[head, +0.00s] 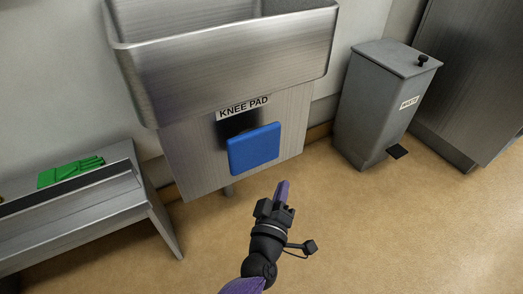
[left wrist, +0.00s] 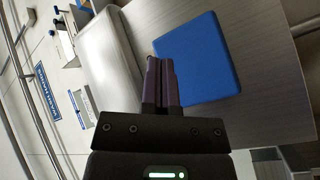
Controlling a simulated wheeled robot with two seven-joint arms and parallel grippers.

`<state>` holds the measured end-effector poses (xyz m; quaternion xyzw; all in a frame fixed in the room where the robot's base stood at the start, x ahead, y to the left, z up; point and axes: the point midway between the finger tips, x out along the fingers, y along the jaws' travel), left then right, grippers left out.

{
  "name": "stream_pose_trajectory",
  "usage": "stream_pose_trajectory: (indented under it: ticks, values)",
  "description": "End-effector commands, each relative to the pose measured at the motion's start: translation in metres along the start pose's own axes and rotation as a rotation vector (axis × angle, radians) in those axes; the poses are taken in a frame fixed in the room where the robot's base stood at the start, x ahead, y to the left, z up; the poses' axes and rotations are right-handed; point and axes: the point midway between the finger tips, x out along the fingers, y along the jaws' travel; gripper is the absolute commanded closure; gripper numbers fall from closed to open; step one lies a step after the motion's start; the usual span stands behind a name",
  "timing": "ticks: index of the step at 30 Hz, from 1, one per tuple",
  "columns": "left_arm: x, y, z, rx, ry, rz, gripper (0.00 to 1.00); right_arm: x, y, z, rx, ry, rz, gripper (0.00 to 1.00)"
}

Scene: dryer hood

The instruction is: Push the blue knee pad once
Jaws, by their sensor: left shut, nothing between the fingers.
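The blue knee pad (head: 254,149) is a flat blue square on the front panel of a steel sink, below a "KNEE PAD" label (head: 243,107). My left gripper (head: 282,190) is shut and empty, in front of and below the pad in the head view, its fingers pointing up toward it. In the left wrist view the closed fingertips (left wrist: 160,66) overlap the left edge of the blue knee pad (left wrist: 200,60); I cannot tell whether they touch it. My right gripper is not in view.
The steel sink basin (head: 230,58) juts out above the pad. A grey waste bin (head: 380,100) with a pedal stands to the right. A metal bench (head: 90,205) with green gloves (head: 70,171) is at left. The tan floor in front is clear.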

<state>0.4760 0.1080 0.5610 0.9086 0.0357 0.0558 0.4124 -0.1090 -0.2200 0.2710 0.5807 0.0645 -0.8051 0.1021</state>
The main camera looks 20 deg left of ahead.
Motion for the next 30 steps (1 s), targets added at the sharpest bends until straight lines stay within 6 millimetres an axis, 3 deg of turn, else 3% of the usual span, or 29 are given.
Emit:
stream_pose_trajectory:
  ticks: [5,12,21,30]
  values:
    - [0.003,-0.003,-0.002,0.001,0.000,0.000,1.00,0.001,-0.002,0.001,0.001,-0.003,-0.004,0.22]
    - [0.025,-0.020,-0.017,0.004,0.000,-0.001,1.00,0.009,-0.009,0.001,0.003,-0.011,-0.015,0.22]
    - [0.053,-0.040,-0.037,0.004,-0.002,0.000,1.00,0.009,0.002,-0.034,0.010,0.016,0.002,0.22]
    - [0.062,-0.045,-0.045,0.001,-0.001,0.000,1.00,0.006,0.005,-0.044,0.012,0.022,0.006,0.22]
